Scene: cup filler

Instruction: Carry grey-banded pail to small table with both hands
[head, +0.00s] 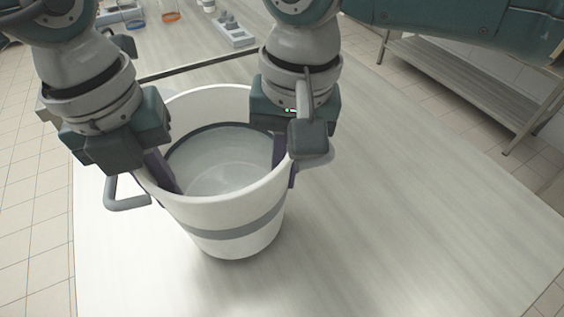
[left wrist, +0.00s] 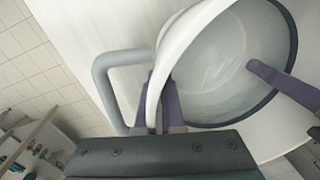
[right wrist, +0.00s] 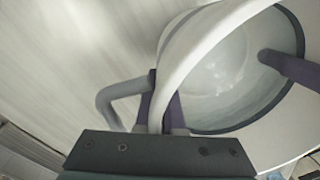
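The grey-banded pail (head: 236,236) is white and upright over the long pale table (head: 420,230). I cannot tell whether its base touches the top. It looks empty inside, with a dark ring within. My left gripper (head: 160,172) is shut on its left rim, one purple finger inside and one outside, as the left wrist view (left wrist: 158,105) shows. My right gripper (head: 285,160) is shut on the right rim the same way, seen in the right wrist view (right wrist: 160,108). A grey side handle (head: 127,203) sits below my left gripper; another (right wrist: 122,98) shows beside my right gripper.
Glassware with orange liquid (head: 170,16) and a grey rack (head: 232,30) stand on the surface at the back. A low slatted bench (head: 460,75) is at the upper right. The table right of the pail is clear. Tiled floor (head: 30,200) lies at the left.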

